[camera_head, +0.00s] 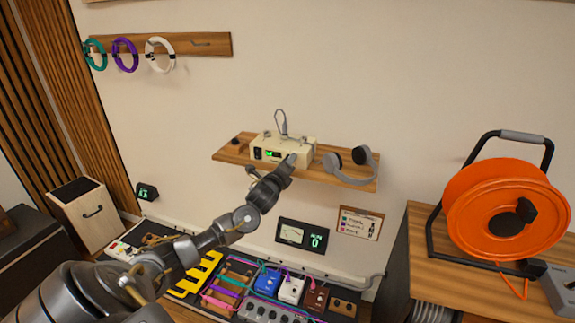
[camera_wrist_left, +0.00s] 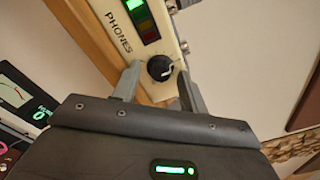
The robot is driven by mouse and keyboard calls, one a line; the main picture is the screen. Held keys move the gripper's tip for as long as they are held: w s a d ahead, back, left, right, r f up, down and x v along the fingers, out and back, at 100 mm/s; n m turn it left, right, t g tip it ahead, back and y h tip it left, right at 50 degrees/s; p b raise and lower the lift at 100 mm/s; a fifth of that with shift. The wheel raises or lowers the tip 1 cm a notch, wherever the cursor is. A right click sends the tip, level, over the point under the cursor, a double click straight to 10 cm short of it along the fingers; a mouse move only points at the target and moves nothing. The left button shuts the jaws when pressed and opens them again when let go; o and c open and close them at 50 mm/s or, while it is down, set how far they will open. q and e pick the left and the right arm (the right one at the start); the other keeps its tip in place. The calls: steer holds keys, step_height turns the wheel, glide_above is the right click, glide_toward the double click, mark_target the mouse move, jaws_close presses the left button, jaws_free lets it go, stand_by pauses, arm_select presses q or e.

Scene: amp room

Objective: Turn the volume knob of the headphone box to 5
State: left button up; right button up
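The headphone box (camera_head: 284,147) is a cream box with a small green display, standing on a wooden wall shelf (camera_head: 345,180). In the left wrist view its front panel (camera_wrist_left: 119,26) reads PHONES, beside a lit green segment and dim coloured ones. Its black volume knob (camera_wrist_left: 160,67) has a white pointer mark; I see no readable numbers around it. My left gripper (camera_head: 290,160) is at the right end of the box's front. In the left wrist view its two fingers (camera_wrist_left: 157,84) are apart, one on each side of the knob; contact is unclear. My right gripper is not in view.
Grey headphones (camera_head: 352,165) lie on the shelf right of the box. Below are a meter panel (camera_head: 302,237) with a green 0 and a pedal board (camera_head: 262,290). An orange cable reel (camera_head: 480,215) stands at the right.

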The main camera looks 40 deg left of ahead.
arm_select(q)
steer(key=shift+s, duration=0.1)
steer(key=b+v, duration=0.2)
steer(key=v, duration=0.8)
steer(key=shift+s, duration=0.3)
steer(key=shift+d, duration=0.1)
